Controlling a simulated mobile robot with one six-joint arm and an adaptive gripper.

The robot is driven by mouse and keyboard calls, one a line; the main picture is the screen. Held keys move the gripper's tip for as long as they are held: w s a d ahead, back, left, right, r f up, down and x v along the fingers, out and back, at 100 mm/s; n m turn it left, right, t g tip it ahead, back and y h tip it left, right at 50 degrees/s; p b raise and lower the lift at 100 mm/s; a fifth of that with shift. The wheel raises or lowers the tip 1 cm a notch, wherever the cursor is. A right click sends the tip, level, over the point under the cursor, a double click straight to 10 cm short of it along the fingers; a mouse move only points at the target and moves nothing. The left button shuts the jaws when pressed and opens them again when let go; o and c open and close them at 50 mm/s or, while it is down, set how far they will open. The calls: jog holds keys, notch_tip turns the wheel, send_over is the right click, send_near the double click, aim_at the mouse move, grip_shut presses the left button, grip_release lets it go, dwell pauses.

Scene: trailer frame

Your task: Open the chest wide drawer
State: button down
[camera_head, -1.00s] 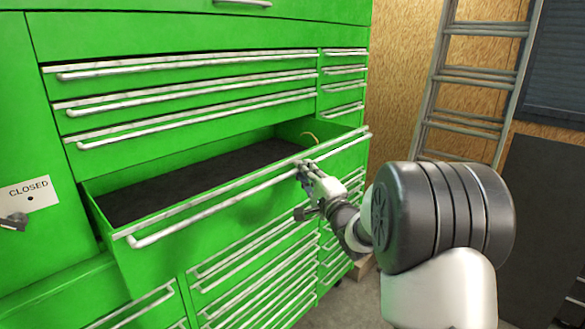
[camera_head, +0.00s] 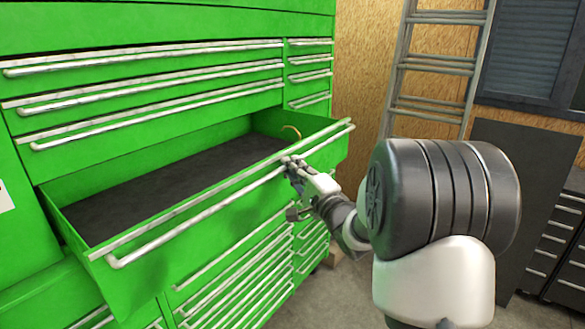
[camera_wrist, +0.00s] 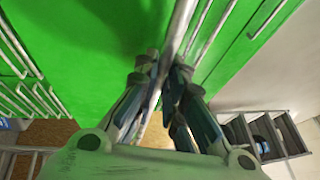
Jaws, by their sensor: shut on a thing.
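The wide drawer (camera_head: 205,222) of the green chest stands pulled well out, its dark-lined inside showing. A long silver handle bar (camera_head: 200,216) runs along its front. My gripper (camera_head: 290,165) is shut on this handle near its right end. In the wrist view my gripper (camera_wrist: 168,75) has its fingers on either side of the handle bar (camera_wrist: 181,25).
Closed drawers with silver handles (camera_head: 150,82) sit above and below the open one. A metal ladder (camera_head: 435,60) leans on the wooden wall at the back. A dark panel (camera_head: 515,190) and dark drawers (camera_head: 562,245) stand at right. Some floor is clear.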

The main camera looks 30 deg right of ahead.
jog(key=c, duration=1.7)
grip_release()
jog(key=shift+o, duration=0.2)
jog(key=v, duration=1.2)
